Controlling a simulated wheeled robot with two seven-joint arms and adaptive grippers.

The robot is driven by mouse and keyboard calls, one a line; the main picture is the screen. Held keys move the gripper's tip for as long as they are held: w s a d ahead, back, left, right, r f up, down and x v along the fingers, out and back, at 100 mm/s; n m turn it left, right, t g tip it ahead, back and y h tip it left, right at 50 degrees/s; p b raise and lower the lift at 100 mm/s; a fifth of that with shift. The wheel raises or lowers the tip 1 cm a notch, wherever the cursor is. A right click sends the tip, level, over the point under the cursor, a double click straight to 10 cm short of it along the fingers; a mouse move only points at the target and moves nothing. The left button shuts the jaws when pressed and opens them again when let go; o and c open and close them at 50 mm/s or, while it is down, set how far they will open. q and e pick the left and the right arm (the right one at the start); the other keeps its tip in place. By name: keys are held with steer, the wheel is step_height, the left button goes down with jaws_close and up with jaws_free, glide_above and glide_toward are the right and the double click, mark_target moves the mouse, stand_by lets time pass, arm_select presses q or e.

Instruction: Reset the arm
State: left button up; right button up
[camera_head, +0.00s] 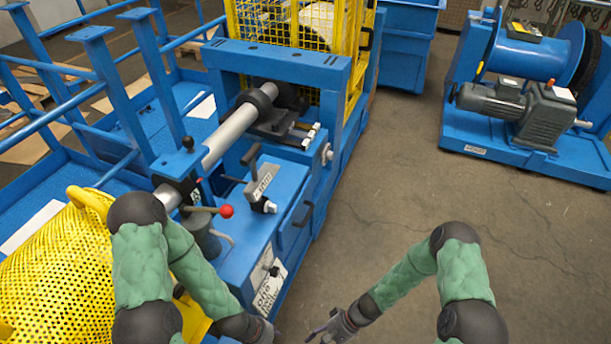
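My two arms, with green padded sleeves and dark joints, reach in from the bottom of the head view. My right gripper (320,328) hangs over bare floor near the bottom middle, with its fingers spread and nothing between them. My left gripper (268,335) is at the bottom edge, just in front of the blue machine's lower front corner. Its fingers are small and partly cut off, so their opening cannot be told. The blue machine (240,262) has a grey shaft (230,133) and a lever with a red knob (226,211). Whether the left arm touches the machine cannot be told.
A yellow perforated guard (60,270) lies close beside my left arm. A yellow mesh cage (335,30) stands behind the machine. A blue winch unit with a grey motor (540,112) is at the right. The concrete floor (400,180) between is clear.

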steer(key=d+r+n+t+h+p, duration=0.1)
steer(key=d+r+t+h, duration=0.3)
steer(key=r, duration=0.3)
steer(key=shift+s+d+n, duration=0.3)
steer(key=shift+d+n, duration=0.1)
steer(key=shift+d, duration=0.25)
steer(key=shift+r, duration=0.1)
